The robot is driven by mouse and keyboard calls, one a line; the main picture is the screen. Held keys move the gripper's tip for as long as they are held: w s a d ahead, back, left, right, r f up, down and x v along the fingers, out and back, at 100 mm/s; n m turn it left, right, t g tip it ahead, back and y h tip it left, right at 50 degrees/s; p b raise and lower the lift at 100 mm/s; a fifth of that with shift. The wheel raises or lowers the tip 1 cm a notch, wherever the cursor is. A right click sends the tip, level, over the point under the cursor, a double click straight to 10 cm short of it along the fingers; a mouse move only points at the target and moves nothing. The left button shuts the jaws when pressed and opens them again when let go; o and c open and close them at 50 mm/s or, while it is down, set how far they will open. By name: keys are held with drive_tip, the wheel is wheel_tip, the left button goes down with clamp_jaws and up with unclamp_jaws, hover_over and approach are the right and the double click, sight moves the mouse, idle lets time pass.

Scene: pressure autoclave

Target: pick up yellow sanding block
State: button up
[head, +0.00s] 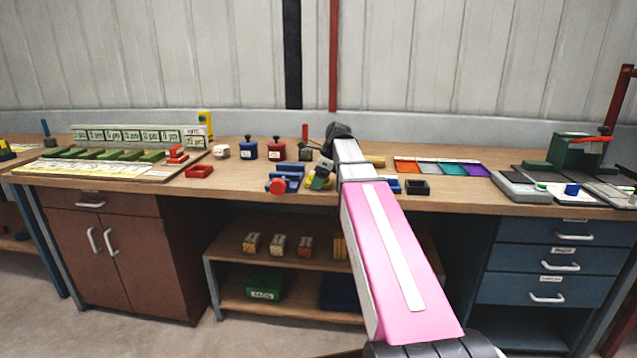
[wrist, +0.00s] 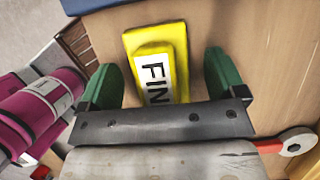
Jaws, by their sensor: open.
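The yellow sanding block (wrist: 176,42), with a white label reading "FIN", lies in the middle of the wrist view on the wooden bench top. My gripper (wrist: 160,66) is open, with one green finger on each side of the block. The block's near end is hidden by the gripper's grey bar. In the head view my gripper (head: 321,174) is over the middle of the bench, and my arm hides much of that spot.
A blue vise-like tool (head: 287,178) with a red knob stands just left of my gripper. A dark small box (head: 417,187) is to the right. Coloured sheets (head: 430,168) lie further right.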

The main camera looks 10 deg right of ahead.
drive_tip(key=c, duration=1.1)
drive_tip(key=shift+c, duration=0.2)
drive_tip(key=shift+r, duration=0.1)
drive_tip(key=shift+r, duration=0.5)
drive_tip(key=r, duration=0.3)
drive_tip(key=shift+s+a+r, duration=0.2)
drive_tip(key=shift+s+a, duration=0.1)
drive_tip(key=shift+a, duration=0.1)
drive_tip(key=s+a+r, duration=0.6)
drive_tip(key=a, duration=0.3)
drive_tip(key=shift+r, duration=0.2)
